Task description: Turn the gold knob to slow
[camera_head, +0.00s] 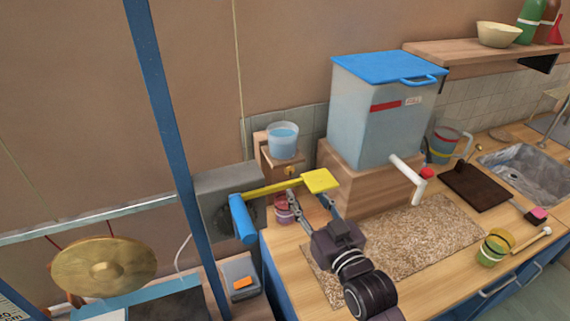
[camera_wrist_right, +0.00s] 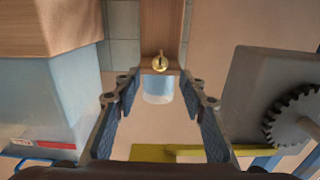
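The gold knob (camera_head: 290,171) is small and sits on the front of a wooden block (camera_head: 266,158) against the wall, under a cup of blue liquid (camera_head: 283,140). In the right wrist view, the gold knob (camera_wrist_right: 160,62) shows near the centre, beyond the fingertips, with a small dark mark on its face. My right gripper (camera_head: 308,200) is open and empty, pointing toward the block from the front. In the wrist view, its two fingers (camera_wrist_right: 160,90) stand wide apart, with the knob lined up between them and not touched. My left gripper is out of view.
A yellow paddle (camera_head: 320,181) on a yellow arm extends from a grey motor box (camera_head: 225,188) with a blue handle, close to my right gripper. A large blue-lidded tank (camera_head: 375,115) stands at right on a wooden base. A gong (camera_head: 104,266) hangs at lower left.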

